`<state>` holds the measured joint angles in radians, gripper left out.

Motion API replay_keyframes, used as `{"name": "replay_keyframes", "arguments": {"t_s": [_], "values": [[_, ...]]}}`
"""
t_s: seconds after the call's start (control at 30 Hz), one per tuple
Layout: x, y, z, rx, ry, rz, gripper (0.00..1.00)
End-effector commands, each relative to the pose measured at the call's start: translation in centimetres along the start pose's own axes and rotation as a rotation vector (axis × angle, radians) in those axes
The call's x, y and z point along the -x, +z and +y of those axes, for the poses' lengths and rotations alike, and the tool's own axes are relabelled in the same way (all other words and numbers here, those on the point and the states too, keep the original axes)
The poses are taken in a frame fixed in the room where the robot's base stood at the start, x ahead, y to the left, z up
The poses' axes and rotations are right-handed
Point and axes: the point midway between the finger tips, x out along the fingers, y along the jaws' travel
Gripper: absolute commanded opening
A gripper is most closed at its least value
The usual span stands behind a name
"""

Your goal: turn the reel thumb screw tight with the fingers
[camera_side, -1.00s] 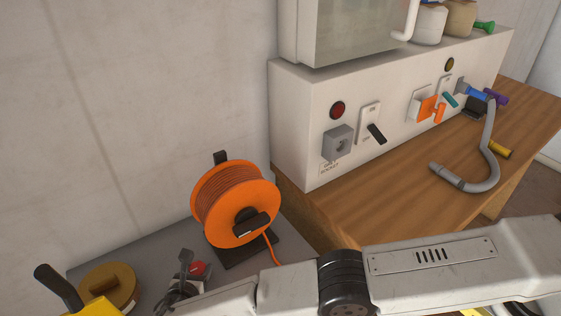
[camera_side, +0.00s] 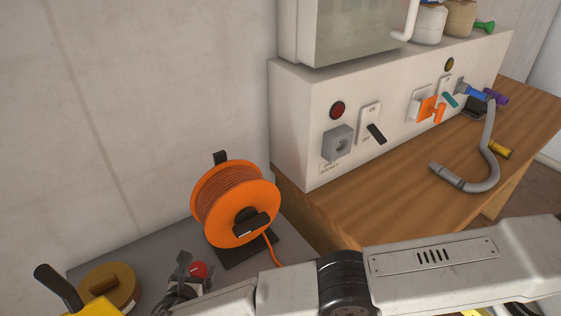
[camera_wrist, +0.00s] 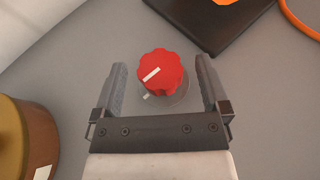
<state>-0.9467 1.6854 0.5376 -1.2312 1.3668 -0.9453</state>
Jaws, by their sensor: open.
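The reel thumb screw is a red scalloped knob with a white mark (camera_wrist: 158,72). In the side view the red knob (camera_side: 199,269) shows on the grey surface in front of the orange reel (camera_side: 236,205). My gripper (camera_wrist: 161,78) is open in the wrist view, with one finger on each side of the knob and a gap to both. A small light stub shows at the knob's lower left, above a round grey base. In the side view my gripper (camera_side: 183,272) is at the left of the knob, partly in front of its base.
A black reel stand (camera_wrist: 208,22) and an orange cable (camera_wrist: 298,18) lie beyond the knob. A round brown-yellow object (camera_wrist: 28,135) stands at the lower left. A wooden bench (camera_side: 400,190) with a white panel box is at the right. Grey surface is free around the knob.

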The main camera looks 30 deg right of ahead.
Motion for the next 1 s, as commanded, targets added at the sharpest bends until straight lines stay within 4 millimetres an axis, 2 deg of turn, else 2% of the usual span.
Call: {"name": "replay_keyframes", "arguments": {"t_s": [0.5,0.7,1.0], "values": [[6.1,0.0,0.0,0.0,0.0,0.0,0.96],[7.0,0.0,-0.1,0.001,-0.001,-0.001,0.96],[7.0,0.0,-0.1,0.001,-0.002,0.0,0.96]]}}
